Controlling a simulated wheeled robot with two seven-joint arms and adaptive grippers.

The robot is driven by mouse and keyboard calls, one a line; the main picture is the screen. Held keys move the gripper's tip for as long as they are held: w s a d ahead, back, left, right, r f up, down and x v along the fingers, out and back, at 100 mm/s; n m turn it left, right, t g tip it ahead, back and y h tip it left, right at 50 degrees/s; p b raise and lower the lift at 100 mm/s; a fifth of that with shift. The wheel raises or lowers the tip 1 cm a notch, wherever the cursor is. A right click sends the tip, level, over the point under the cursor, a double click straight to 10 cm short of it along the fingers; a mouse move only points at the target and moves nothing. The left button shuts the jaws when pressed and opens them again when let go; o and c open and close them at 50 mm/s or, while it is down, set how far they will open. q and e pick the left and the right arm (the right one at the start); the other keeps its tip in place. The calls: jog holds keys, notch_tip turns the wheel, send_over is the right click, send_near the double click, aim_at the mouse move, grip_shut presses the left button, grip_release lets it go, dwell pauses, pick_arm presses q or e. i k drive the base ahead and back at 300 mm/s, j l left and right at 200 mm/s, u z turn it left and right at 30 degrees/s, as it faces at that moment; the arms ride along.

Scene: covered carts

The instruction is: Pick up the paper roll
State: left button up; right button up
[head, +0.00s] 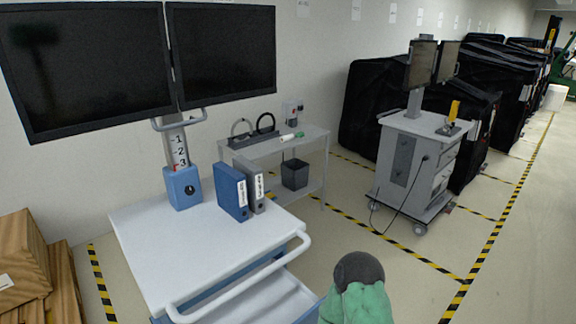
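I cannot make out a paper roll for certain in the head view. A small white and green object (291,137) lies on the grey side table (312,136) by the wall, too small to identify. No gripper fingers show. A dark rounded part with a green cover rises at the bottom edge, and I cannot tell whether it is mine.
A white cart (200,250) with two monitors (222,52), blue and grey binders (232,192) and a front handle stands close at left. A grey cart (400,165) and black covered carts (375,100) stand right. Floor at lower right is clear.

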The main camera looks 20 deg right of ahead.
aim_at(283, 139)
jog(key=i+l+z, duration=0.25)
jog(key=l+z, duration=0.2)
jog(key=l, duration=0.3)
jog(key=i+l+z, duration=0.4)
jog(key=l, duration=0.25)
jog(key=i+l+z, duration=0.9)
jog(key=i+u, duration=0.8)
jog(key=i+l+u, duration=0.35)
jog(key=i, duration=0.2)
